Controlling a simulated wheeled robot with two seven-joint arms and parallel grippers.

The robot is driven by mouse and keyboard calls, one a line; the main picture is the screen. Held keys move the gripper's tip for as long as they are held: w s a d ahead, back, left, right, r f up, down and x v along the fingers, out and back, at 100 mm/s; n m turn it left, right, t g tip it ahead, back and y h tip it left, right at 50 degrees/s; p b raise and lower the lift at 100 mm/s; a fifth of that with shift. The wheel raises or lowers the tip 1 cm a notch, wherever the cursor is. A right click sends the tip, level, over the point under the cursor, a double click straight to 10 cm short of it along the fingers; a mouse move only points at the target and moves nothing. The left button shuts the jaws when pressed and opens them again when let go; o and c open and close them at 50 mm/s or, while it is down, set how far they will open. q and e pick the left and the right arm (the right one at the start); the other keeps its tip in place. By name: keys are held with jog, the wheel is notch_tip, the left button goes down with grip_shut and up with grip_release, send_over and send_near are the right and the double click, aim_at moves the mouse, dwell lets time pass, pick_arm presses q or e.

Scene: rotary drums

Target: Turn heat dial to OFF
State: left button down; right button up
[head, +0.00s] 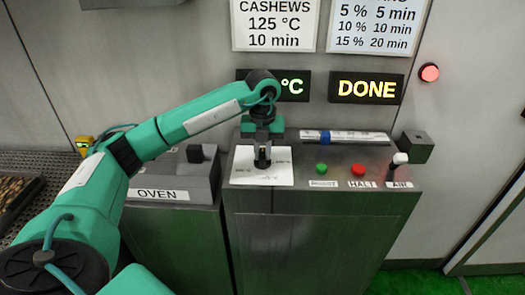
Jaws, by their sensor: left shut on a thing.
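The heat dial (262,163) is a small dark knob on a white marked plate (280,179) at the left of the grey control console. My left gripper (263,154) reaches down onto it from above and is shut on it. The gripper and wrist hide much of the knob and the upper part of the plate. The plate's markings are too small to read, so I cannot tell which mark the dial points to. My right gripper is not in view.
Right of the dial are a green button (321,169), a red HALT button (358,170) and an AIR lever (397,163). A blue slider (325,137) sits behind them. The OVEN box (170,182) with a black knob is at left. A DONE display (367,89) glows above.

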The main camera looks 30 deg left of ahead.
pick_arm(q)
jog(key=c, duration=1.5)
grip_release()
jog(key=shift+r, duration=0.15)
jog(key=shift+o, duration=0.7)
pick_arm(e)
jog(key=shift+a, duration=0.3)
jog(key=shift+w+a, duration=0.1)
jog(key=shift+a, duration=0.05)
